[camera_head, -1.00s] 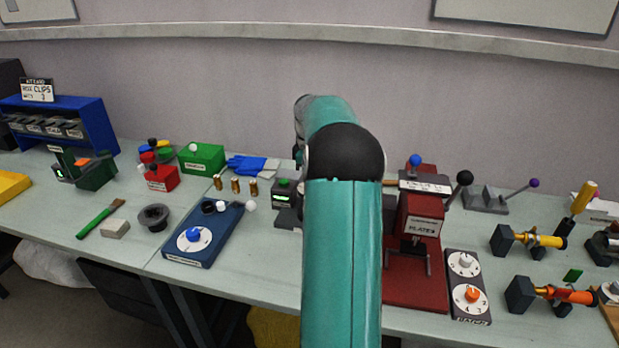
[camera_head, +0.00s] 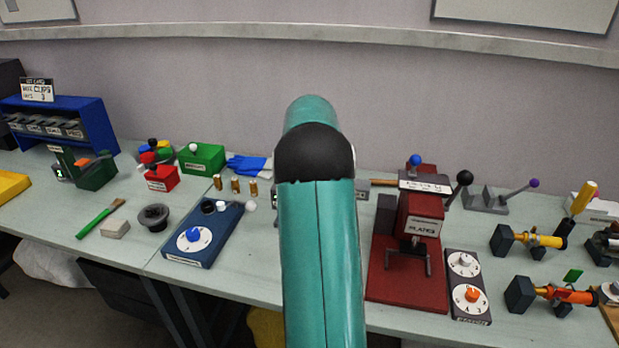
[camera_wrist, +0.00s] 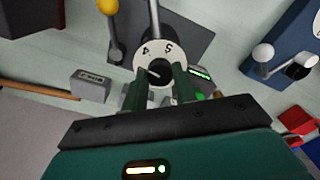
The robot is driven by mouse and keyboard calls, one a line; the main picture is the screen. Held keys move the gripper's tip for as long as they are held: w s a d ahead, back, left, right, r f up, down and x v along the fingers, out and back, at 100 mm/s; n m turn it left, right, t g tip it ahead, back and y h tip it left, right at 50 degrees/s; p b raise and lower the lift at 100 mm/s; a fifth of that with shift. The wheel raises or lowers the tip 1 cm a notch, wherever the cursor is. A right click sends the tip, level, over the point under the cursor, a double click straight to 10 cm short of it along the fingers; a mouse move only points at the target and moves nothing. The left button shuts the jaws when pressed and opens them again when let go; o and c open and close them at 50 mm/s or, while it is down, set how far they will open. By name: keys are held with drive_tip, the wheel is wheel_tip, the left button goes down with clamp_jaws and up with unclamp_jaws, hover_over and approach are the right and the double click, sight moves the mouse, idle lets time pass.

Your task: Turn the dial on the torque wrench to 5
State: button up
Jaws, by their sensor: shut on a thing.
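In the wrist view, a white dial (camera_wrist: 145,54) with a dark centre knob (camera_wrist: 161,71) sits at the end of a grey metal shaft (camera_wrist: 154,18). The figures 4 and 5 show on its upper face, 4 left of the shaft line and 5 right of it. My gripper (camera_wrist: 160,80) has its two green fingers on either side of the centre knob, shut on it. The fingers hide the lower part of the dial. In the head view, my teal arm hides the gripper and the dial.
A small grey labelled block (camera_wrist: 91,86) and a yellow-knobbed lever (camera_wrist: 110,20) are near the dial. The red press (camera_head: 415,230) stands right of my arm, and the blue dial box (camera_head: 205,234) stands left.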

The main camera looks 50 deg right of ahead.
drive_tip(key=m, duration=0.4)
drive_tip(key=shift+m, duration=0.3)
drive_tip(key=m, duration=0.3)
drive_tip(key=shift+m, duration=0.3)
drive_tip(key=m, duration=0.3)
drive_tip(key=shift+m, duration=2.2)
drive_tip(key=o, duration=1)
